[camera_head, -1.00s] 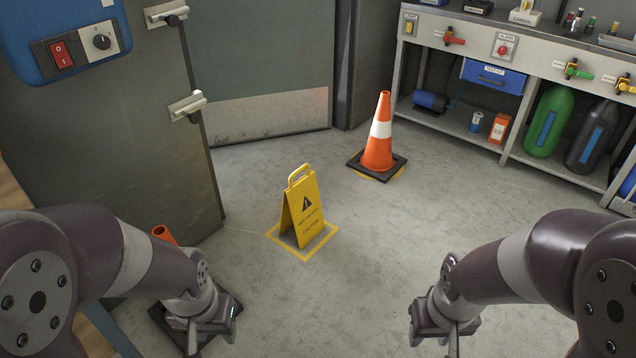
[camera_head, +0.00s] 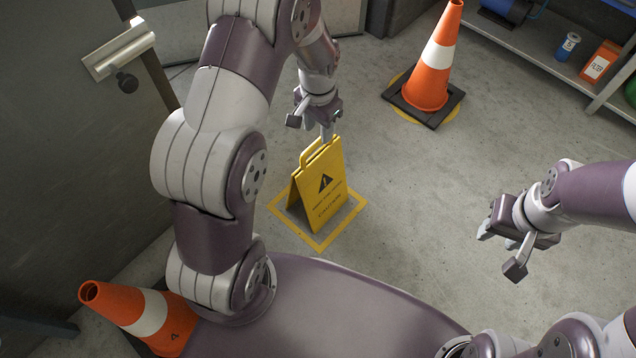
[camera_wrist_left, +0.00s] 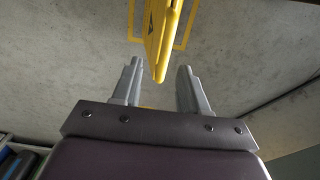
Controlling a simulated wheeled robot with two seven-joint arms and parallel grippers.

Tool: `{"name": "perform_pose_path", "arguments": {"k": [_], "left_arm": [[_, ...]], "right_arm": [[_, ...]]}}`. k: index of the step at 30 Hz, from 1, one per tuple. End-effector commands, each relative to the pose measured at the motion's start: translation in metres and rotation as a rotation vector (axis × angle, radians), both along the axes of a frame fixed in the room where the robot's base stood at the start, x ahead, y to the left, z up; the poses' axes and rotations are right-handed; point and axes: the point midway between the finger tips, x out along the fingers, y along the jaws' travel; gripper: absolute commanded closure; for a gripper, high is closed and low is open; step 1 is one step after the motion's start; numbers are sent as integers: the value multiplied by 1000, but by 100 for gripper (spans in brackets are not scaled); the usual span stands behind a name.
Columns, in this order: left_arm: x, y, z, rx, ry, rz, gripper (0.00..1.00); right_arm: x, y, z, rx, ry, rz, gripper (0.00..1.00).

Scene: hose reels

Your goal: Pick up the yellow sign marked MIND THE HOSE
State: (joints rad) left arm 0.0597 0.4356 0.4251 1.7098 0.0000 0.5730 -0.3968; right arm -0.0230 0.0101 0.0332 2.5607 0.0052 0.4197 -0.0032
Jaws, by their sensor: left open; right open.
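The yellow folding sign (camera_head: 322,186) stands upright on the floor inside a yellow painted square. It has a black warning triangle, small lettering and a carry handle on top. My left gripper (camera_head: 312,125) is open just above the sign's handle. In the left wrist view the sign's yellow top (camera_wrist_left: 166,45) shows between and beyond the two open fingers of my left gripper (camera_wrist_left: 158,85); I cannot tell whether they touch it. My right gripper (camera_head: 502,250) is open and empty over the floor, to the right of the sign.
An orange and white cone (camera_head: 433,72) on a black base stands behind the sign to the right. Another cone (camera_head: 145,315) leans in the picture at the lower left, close to my base. A shelf unit (camera_head: 535,45) stands at the back right.

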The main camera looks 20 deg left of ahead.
Motion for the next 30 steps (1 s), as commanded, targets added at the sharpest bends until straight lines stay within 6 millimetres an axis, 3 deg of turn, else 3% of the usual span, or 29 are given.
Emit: {"name": "perform_pose_path", "arguments": {"k": [1,5,12,20,24,30], "left_arm": [[0,0,-20,0,1,1,57],[1,1,-35,0,-1,1,57],[6,6,-77,0,0,1,57],[6,6,-77,0,-2,2,57],[6,6,-77,0,-2,2,100],[6,5,-77,0,-2,2,100]], "right_arm": [[0,0,-16,0,0,0,57],[0,0,-25,0,0,0,57],[0,0,-65,0,0,0,57],[0,0,-63,0,0,0,57],[0,0,-63,0,0,0,57],[0,0,-63,0,0,0,57]]}}
